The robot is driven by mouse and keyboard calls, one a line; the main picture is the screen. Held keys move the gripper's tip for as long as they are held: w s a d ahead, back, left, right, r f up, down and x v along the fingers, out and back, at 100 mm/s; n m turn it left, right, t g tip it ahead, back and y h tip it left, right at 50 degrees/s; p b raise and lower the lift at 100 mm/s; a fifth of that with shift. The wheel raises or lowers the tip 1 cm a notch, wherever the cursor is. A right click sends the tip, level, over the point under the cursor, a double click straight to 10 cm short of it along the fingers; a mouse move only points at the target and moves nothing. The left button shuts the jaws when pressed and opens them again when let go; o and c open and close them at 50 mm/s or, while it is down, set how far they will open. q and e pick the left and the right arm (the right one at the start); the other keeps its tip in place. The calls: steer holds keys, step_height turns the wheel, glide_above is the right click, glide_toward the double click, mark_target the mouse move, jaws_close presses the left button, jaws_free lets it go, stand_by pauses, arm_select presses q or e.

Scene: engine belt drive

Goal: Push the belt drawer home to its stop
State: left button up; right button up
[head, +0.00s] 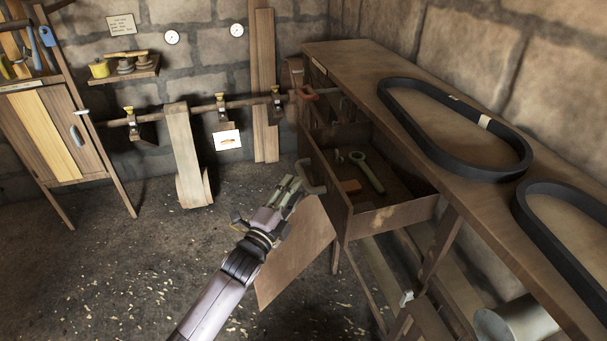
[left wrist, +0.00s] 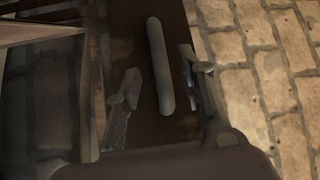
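The wooden belt drawer (head: 392,215) stands pulled out from the workbench (head: 340,60) in the head view. A wrench (head: 368,172) and a small orange-brown block (head: 350,186) lie in it. My left gripper (head: 294,188) is at the drawer's front, close to its handle (head: 314,189). In the left wrist view the handle (left wrist: 160,65) shows as a rounded bar between the two spread fingers of my left gripper (left wrist: 158,95). Gaps show on both sides of the bar, so the gripper is open. My right gripper is out of view.
Two black belts (head: 440,155) (head: 560,235) lie on the bench top. A brown panel (head: 297,252) hangs beside my left arm below the drawer. A metal cylinder (head: 515,322) sits under the bench. A cabinet (head: 60,135) stands at far left.

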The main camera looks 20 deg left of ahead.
mark_target(303, 173)
arm_select(q)
steer(key=x, duration=0.6)
steer(key=shift+c, duration=0.2)
steer(key=shift+f, duration=0.1)
jaws_close()
stand_by(0.5)
